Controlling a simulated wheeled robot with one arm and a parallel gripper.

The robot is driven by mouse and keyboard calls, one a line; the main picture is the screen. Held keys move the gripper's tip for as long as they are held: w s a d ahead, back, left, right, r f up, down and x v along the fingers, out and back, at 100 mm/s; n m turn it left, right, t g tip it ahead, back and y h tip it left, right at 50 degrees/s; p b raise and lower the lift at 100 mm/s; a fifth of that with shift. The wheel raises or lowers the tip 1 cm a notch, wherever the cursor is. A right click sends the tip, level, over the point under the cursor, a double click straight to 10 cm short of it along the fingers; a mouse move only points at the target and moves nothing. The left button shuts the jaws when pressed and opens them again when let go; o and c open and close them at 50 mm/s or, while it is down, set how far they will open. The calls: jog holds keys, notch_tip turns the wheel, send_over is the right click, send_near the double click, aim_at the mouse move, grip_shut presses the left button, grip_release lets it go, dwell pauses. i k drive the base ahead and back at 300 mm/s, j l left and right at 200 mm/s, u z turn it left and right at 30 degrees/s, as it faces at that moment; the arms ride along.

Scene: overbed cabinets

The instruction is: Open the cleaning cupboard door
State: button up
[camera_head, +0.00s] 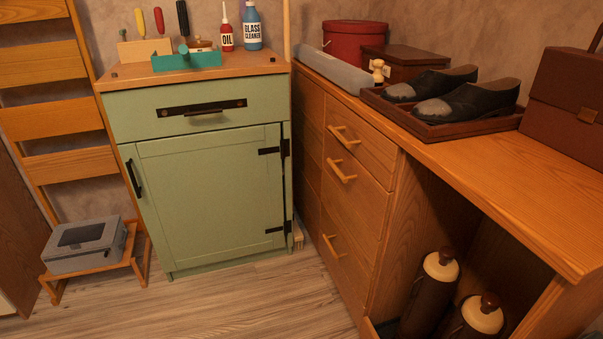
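A green cabinet (193,116) with a wooden top stands left of the middle, with cleaner bottles on it; I take it to be the cleaning cupboard. Its lower door (208,195) looks shut. The door has a black vertical handle (133,178) on its left edge and black hinges (272,151) on its right edge. Above the door is a drawer front (200,106) with a black pull (203,112); it looks shut. My gripper is not in view.
A wooden counter with drawers (348,170) stands close on the right. It carries a tray (455,128) with black shoes and a brown case (567,100). A grey box (85,247) sits on a low wooden stand at the left. The floor (235,300) before the cabinet is clear.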

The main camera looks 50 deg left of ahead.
aim_at(204, 198)
jog(key=u, duration=2.5)
jog(key=i+u, duration=0.4)
jog(key=i, duration=0.4)
